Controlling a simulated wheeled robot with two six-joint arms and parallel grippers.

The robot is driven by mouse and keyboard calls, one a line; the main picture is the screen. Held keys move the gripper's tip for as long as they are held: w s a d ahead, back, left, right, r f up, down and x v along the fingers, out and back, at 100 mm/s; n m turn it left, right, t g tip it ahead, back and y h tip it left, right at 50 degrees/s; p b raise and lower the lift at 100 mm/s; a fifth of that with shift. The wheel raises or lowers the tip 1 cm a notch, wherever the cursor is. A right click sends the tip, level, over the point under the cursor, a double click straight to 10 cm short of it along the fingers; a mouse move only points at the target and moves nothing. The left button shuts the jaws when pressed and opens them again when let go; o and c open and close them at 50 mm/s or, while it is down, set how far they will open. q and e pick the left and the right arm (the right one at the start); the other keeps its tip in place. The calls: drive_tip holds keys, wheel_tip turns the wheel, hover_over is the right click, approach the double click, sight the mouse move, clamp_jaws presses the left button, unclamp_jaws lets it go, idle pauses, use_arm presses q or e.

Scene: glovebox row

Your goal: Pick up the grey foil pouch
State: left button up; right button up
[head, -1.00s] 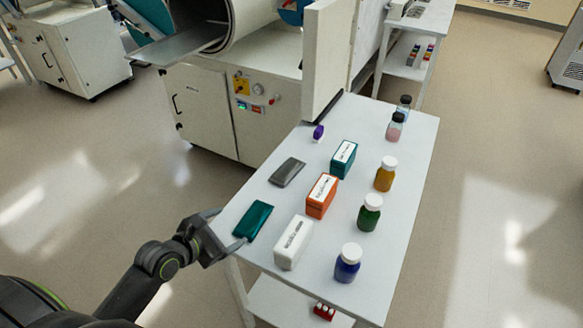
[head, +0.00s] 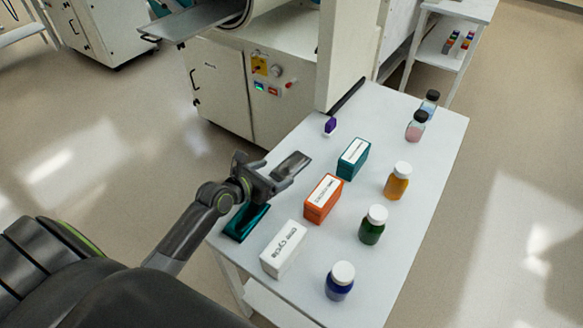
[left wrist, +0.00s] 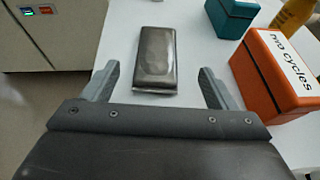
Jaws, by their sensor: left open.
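The grey foil pouch (head: 291,165) lies flat on the white table, near its left edge. My left gripper (head: 272,178) is at the near end of the pouch. Its fingers (left wrist: 157,82) are open, with nothing held between them. The gripper hides a little of the pouch's near end in the head view. My right gripper is not in view.
A teal pouch (head: 246,221) lies below my left gripper. An orange box (head: 323,198), a teal box (head: 353,158) and a white box (head: 284,249) stand to the right. Several bottles line the right side. A purple-and-white item (head: 330,126) stands behind the grey pouch.

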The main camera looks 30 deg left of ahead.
sight(294, 162)
use_arm(q)
drive_tip(key=x, duration=0.4)
drive_tip(key=shift+r+b+x, duration=0.15)
drive_tip(key=shift+x, duration=1.1)
drive_tip(key=shift+r+b+x, duration=0.1)
drive_tip(key=shift+b+x, duration=0.05)
drive_tip(key=shift+x, duration=1.15)
drive_tip(key=shift+w+a, duration=0.15)
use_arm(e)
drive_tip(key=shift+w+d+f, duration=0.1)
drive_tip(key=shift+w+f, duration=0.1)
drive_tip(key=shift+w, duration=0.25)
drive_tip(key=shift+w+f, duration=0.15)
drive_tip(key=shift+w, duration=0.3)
use_arm(q)
drive_tip(key=shift+r, duration=0.1)
